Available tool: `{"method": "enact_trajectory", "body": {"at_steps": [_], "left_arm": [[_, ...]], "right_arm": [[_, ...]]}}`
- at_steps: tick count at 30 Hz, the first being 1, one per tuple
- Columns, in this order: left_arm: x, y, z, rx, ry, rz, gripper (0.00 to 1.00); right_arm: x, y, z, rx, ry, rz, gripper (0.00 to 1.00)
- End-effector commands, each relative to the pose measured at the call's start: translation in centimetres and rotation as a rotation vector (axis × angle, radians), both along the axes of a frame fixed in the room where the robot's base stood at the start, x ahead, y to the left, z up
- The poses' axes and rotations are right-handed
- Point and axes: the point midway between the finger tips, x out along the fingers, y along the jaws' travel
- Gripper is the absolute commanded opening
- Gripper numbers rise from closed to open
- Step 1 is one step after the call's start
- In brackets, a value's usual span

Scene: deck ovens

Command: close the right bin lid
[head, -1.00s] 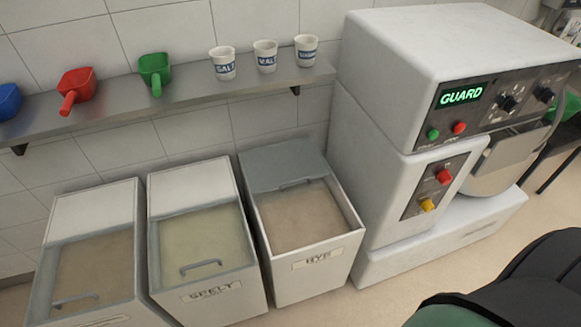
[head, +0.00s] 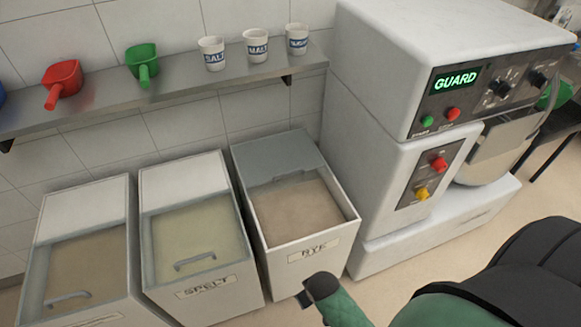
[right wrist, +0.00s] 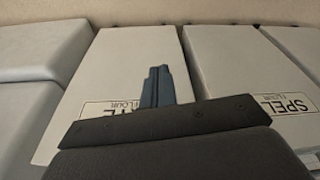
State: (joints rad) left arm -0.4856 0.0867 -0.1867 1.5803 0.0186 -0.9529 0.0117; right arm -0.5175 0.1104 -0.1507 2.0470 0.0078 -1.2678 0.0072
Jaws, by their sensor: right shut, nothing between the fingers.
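The right bin, labelled RYE (head: 312,250), stands rightmost of the three bins beside the mixer. Its grey lid (head: 275,152) is slid to the back, leaving the front of the top open over pale brown flour (head: 295,208). My right gripper (head: 306,295) is low in front of this bin's front face, below the label, and apart from the lid. In the right wrist view its fingers (right wrist: 157,85) are shut and empty, in front of the rye bin's label (right wrist: 97,112). My left gripper is not in view.
The spelt bin (head: 208,292) and another bin (head: 85,195) stand to the left, lids closed. The mixer (head: 375,150) stands close on the right. A shelf (head: 180,92) with scoops and cups runs along the wall above. Floor (head: 385,270) shows in front of the mixer.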

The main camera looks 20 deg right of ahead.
Motion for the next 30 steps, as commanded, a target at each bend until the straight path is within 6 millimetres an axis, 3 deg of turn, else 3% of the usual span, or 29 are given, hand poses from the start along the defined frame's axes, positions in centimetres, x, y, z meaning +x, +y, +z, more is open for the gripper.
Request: {"method": "enact_trajectory", "body": {"at_steps": [9, 12, 23, 30], "left_arm": [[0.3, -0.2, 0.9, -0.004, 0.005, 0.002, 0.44], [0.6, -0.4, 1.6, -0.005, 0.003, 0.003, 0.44], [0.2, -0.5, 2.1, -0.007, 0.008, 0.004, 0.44], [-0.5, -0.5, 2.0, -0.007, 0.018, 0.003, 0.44]], "right_arm": [[1.6, 0.0, 7.1, 0.010, -0.038, 0.005, 0.00], [2.7, 0.4, 8.4, 0.022, -0.046, 0.009, 0.00], [6.9, 1.7, 9.8, 0.055, -0.067, 0.029, 0.00], [11.3, 2.6, 10.0, 0.078, -0.078, 0.045, 0.00]]}}
